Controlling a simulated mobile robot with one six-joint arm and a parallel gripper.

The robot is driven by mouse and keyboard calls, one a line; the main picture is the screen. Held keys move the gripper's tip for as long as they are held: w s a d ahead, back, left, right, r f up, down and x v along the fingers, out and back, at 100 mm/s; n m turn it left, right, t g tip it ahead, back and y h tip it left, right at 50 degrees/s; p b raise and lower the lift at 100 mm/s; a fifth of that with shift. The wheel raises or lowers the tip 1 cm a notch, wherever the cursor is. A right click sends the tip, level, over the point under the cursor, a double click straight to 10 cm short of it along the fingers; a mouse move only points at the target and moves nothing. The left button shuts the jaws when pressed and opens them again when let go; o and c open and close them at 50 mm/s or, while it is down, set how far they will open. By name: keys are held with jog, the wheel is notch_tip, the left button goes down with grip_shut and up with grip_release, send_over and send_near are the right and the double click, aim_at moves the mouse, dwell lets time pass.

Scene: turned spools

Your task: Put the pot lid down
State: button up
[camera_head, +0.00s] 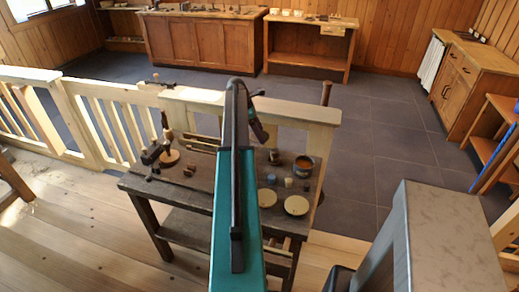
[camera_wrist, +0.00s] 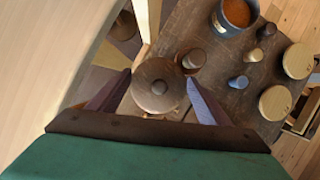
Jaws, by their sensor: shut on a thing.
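The pot lid, a round brown wooden disc with a small knob in its middle (camera_wrist: 157,86), lies between the two fingers of my gripper (camera_wrist: 160,82) in the wrist view. The fingers meet its rim from both sides. In the wrist view I look down on the lid above the dark workbench (camera_wrist: 215,70). I cannot tell its height over the bench. In the head view my arm covers most of this spot, and I cannot make out the lid. A grey-blue pot with orange contents (camera_wrist: 235,14) stands on the bench; it also shows in the head view (camera_head: 303,168).
Two pale round discs (camera_head: 267,198) (camera_head: 296,206) lie on the bench's right part. Small turned pieces (camera_wrist: 238,82) (camera_wrist: 252,55) stand between them and the pot. A brown peg (camera_wrist: 194,59) is close beside my right finger. A pale railing (camera_head: 190,97) runs behind the bench.

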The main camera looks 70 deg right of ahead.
aim_at(254, 136)
jog(key=shift+f+p, duration=0.55)
jog(key=shift+f, duration=1.95)
jog(key=shift+f+p, duration=0.6)
jog(key=shift+f, duration=1.25)
jog(key=shift+f, duration=0.1)
jog(key=o, duration=1)
jog(key=shift+b+v, duration=1.75)
jog(key=shift+v, duration=4.4)
